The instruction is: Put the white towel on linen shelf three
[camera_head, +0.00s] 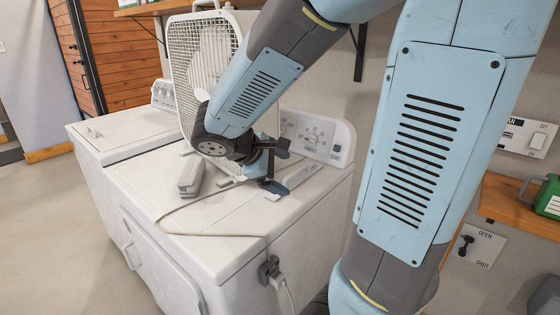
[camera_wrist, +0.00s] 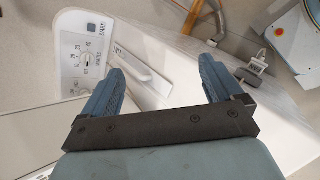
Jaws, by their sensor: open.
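I cannot make out a white towel or a shelf marked as linen shelf three in either view. My gripper (camera_head: 275,183) is low over the right part of a white washing machine's top (camera_head: 225,215), beside its control panel. In the wrist view the two blue fingers of my gripper (camera_wrist: 163,68) are spread apart. Nothing is held between them. A pale narrow strip (camera_wrist: 143,66) on the machine top shows between the fingers. I cannot tell whether the fingers touch the top.
A white box fan (camera_head: 210,50) stands at the back of the machines. A small grey-white object (camera_head: 191,175) and a cord (camera_head: 200,233) lie on top. A second white machine (camera_head: 125,128) is at left. A wooden shelf (camera_head: 525,212) holds a green container (camera_head: 548,197) at right.

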